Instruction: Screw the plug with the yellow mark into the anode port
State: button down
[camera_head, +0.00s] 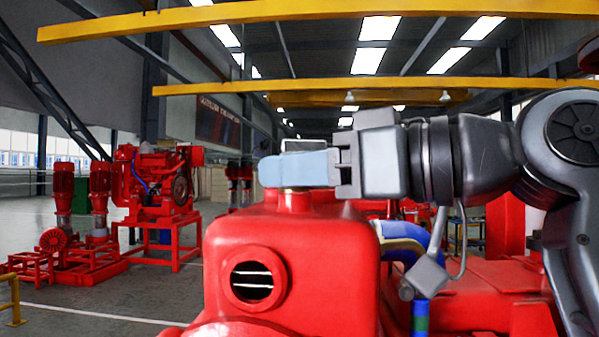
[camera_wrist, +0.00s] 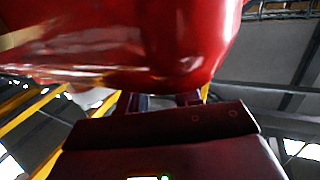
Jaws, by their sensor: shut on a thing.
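My gripper (camera_head: 297,170) reaches in level from the right, above the red tank in the head view. Its long pale-blue finger lies over a brass-coloured ring (camera_head: 293,189) on the tank's raised neck. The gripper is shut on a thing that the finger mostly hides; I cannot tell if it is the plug. No yellow mark shows on it. I cannot tell which opening is the anode port. In the wrist view, the dark gripper body (camera_wrist: 165,125) fills the bottom, and a blurred red surface hides the fingertips.
The red tank (camera_head: 300,235) stands close in front, with a round barred opening (camera_head: 252,281) in its face. Blue and tan pipes (camera_head: 404,240) run on its right, below my arm. Other red pumpsets (camera_head: 155,190) stand back left. Open floor (camera_head: 110,295) lies left.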

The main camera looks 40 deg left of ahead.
jog(key=shift+s+a+m+t+p, duration=0.1)
jog(key=shift+m+t+p, duration=0.35)
jog(key=shift+m+t, duration=0.95)
jog(key=shift+f+t, duration=0.15)
jog(key=shift+t, duration=0.85)
jog(key=c, duration=0.7)
grip_release()
